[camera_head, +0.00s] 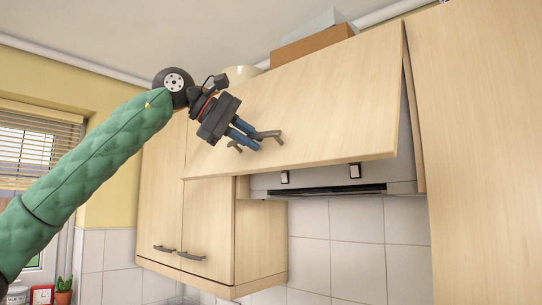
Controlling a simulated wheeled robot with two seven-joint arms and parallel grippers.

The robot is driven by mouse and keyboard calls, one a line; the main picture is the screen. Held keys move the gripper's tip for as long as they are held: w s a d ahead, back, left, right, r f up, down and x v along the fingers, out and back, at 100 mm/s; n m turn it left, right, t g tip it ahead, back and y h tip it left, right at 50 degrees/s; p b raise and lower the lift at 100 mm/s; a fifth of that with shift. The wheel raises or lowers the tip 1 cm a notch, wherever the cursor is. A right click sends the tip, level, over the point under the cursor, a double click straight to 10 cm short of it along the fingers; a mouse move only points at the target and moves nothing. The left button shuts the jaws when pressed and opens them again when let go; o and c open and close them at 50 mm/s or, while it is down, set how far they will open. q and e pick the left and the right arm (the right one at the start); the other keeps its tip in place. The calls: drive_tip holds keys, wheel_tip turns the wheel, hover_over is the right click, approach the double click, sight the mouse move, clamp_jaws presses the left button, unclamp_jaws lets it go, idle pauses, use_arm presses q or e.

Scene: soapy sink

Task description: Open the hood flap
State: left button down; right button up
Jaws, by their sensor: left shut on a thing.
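The hood flap (325,105) is a light wood panel. Its lower edge is tilted out and up from the cabinet, so the flap is partly open. The flap handle (268,135) is a short dark grey bar near the flap's lower left. My left gripper (246,138) is at this handle, its blue fingers shut on it. The fingers cover the middle of the handle. My right gripper is not in view.
The hood underside (330,183) shows below the flap. Two closed wood cabinet doors (208,220) with dark handles are at the lower left. A tall wood panel (480,120) stands close on the right. Boxes (313,45) sit on top.

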use_arm(q)
drive_tip(key=s+a+r, duration=0.4)
drive_tip(key=s+r, duration=0.1)
drive_tip(key=r, duration=0.1)
drive_tip(key=shift+s+r+p, duration=0.15)
drive_tip(key=shift+r+p, duration=0.05)
drive_tip(key=shift+p, duration=0.15)
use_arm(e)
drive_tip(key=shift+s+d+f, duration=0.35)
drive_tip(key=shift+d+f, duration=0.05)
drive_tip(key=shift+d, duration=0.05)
use_arm(q)
drive_tip(key=c, duration=1.4)
unclamp_jaws()
drive_tip(key=shift+d+f, duration=0.1)
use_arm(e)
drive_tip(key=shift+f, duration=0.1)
